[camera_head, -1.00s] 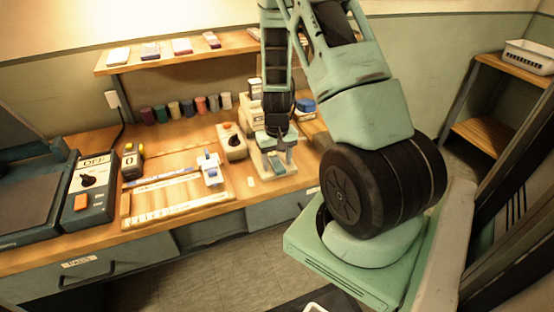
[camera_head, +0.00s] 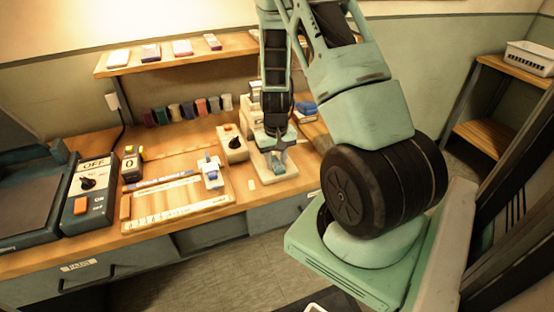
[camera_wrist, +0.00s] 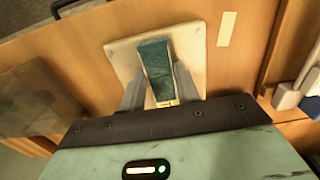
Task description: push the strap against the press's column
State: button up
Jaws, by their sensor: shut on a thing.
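The strap (camera_wrist: 158,68) is a teal strip with a pale edge at its near end. In the wrist view it lies between the two grey fingers of my gripper (camera_wrist: 160,92), which is shut on it. The press (camera_head: 277,172) is a cream stand on the bench in the head view. Its pale base plate (camera_wrist: 193,38) shows under the strap in the wrist view. In the head view my gripper (camera_head: 279,158) is low over this plate and hides much of the strap. The column is largely behind my gripper and arm, so I cannot tell whether the strap touches it.
A cream box with a dark knob (camera_head: 232,143) stands left of the press. A wooden board with a blue-and-white slider (camera_head: 211,172) lies further left. A small pale strip (camera_head: 251,184) lies on the bench by the press. Several spools (camera_head: 187,109) line the back.

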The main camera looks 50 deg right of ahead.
jog(key=o, duration=1.1)
jog(key=shift+w+d, duration=0.15)
jog(key=shift+w, duration=0.05)
jog(key=shift+c, duration=0.2)
notch_tip(320, 180, up, 17)
jog(key=shift+r, duration=0.2)
jog(key=s+a+r+n+y, duration=0.15)
jog(key=a+n, duration=0.25)
jog(key=a, duration=0.9)
jog(key=w+a+r+n+h, duration=0.1)
jog(key=a+r+n, duration=0.15)
jog(key=a, duration=1.05)
jog(key=s+a+n, duration=0.7)
jog(key=s+a, duration=0.6)
jog(key=s, duration=0.2)
jog(key=shift+s+a+r+n, duration=0.15)
jog(key=shift+a+r+n, duration=0.1)
jog(key=shift+r+n, duration=0.1)
